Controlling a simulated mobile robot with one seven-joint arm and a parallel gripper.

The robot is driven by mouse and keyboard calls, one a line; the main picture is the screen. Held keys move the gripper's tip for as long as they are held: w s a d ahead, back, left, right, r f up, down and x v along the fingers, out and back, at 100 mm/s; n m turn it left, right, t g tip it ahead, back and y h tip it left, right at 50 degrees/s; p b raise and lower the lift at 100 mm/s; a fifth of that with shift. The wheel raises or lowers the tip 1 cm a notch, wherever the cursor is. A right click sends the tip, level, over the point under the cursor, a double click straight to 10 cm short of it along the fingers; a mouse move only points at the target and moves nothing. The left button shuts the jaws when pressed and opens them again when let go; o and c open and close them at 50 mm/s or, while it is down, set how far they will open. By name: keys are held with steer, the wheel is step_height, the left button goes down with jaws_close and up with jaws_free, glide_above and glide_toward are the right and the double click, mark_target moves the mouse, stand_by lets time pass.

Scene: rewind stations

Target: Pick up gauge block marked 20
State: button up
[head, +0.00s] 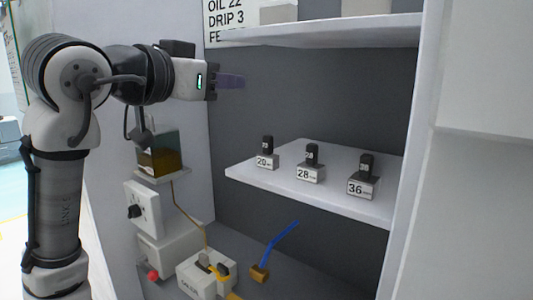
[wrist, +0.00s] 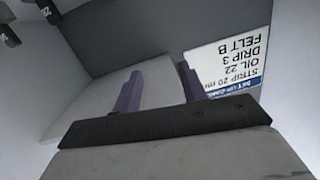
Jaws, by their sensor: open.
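The gauge block marked 20 (head: 267,145) is a small dark upright block with a white label at its foot. It stands at the left end of the middle shelf (head: 240,172). Blocks marked 28 (head: 311,160) and 36 (head: 365,177) stand to its right on the same shelf. My gripper (head: 238,81) is above and left of the 20 block, well clear of it, and below the upper shelf. Its purple fingers (wrist: 160,84) are apart and empty in the wrist view. Dark blocks (wrist: 46,10) show at that view's top left, cut off; I cannot tell their marks surely.
The upper shelf (head: 330,32) overhangs the space, with a sign (head: 226,22) at its left. Below are an oil container (head: 158,153), a white switch box (head: 145,210), and a blue-handled tool (head: 282,240). A side wall (head: 415,190) closes the right.

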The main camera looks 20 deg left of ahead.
mark_target(268, 136)
steer(key=s+f+g+y, duration=0.3)
steer(key=s+f+g, duration=0.3)
steer(key=g, duration=0.4)
steer(key=w+d+p, duration=0.1)
steer(key=w, duration=0.2)
steer(key=w+d+p, duration=0.1)
steer(key=w+d, duration=0.1)
steer(key=w, duration=0.1)
steer(key=w+d+p, duration=0.1)
steer(key=w+d, duration=0.1)
steer(key=w, duration=0.2)
steer(key=shift+p+x, duration=0.65)
steer(key=shift+x, duration=2.1)
steer(key=shift+d, duration=0.15)
steer(key=shift+r, duration=0.1)
jaws_close()
